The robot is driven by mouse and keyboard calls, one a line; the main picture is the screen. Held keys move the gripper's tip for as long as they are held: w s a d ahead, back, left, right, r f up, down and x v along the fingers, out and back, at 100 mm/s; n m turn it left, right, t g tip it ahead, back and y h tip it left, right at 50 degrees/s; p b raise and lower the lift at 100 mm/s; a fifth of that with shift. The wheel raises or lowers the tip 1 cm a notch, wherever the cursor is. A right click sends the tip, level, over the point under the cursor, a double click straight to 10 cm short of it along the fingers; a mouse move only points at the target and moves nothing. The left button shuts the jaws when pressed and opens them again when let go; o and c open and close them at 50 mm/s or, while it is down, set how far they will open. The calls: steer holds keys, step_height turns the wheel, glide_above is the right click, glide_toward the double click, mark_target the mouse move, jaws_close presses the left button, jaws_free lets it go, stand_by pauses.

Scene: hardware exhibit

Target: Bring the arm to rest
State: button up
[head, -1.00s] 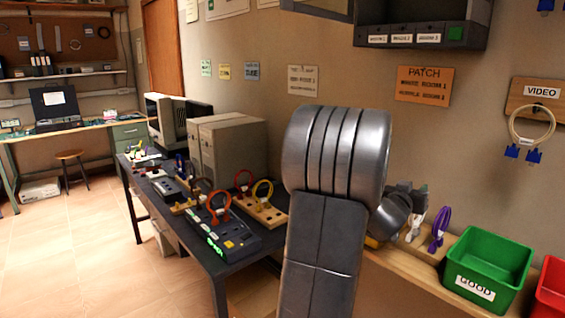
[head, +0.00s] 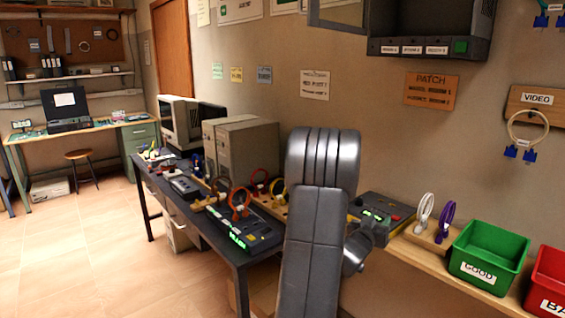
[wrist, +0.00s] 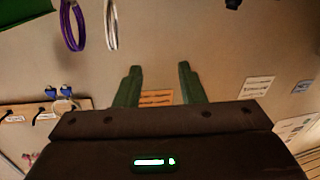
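My arm rises in the middle of the head view, with a grey rounded link on top.
A dark table (head: 190,222) with devices and cable loops stands left of my arm. A shelf (head: 422,258) bears green (head: 488,255) and red (head: 548,283) bins. The floor at left is clear.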

steer(key=s+a+f+n+t+y, duration=0.1)
steer(key=a+f+n+t+y, duration=0.1)
steer(key=a+f, duration=1.1)
steer(key=shift+a+f+n+y, duration=0.15)
steer(key=shift+f+n+y, duration=0.25)
steer(key=shift+f+y, duration=0.3)
